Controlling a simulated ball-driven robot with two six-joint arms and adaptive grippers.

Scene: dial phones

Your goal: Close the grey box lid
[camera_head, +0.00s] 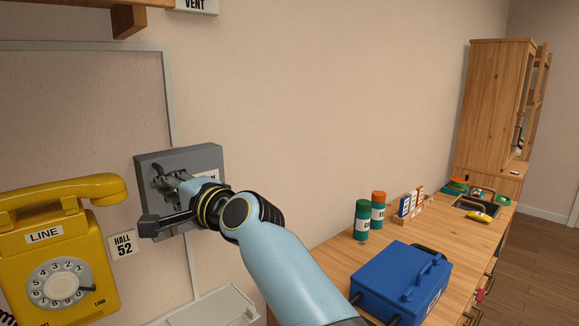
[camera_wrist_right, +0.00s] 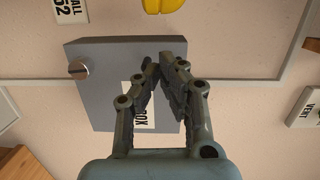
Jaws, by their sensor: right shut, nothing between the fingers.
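The grey box (camera_head: 178,157) is mounted on the wall, right of the yellow phone. In the right wrist view its front face (camera_wrist_right: 100,85) looks flat, with a white label partly hidden by my fingers and a round knob (camera_wrist_right: 78,69) near one edge. I cannot tell whether a gap is left at the lid's edge. My right gripper (camera_head: 160,177) is in front of the box. In the right wrist view its fingers (camera_wrist_right: 158,66) are drawn together with nothing between them, over the face. I cannot tell whether they touch it. My left gripper is not in view.
The yellow dial phone (camera_head: 60,250) hangs to the left, and a "HALL 52" plate (camera_head: 123,246) is below the box. The wall above the desk is clear.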

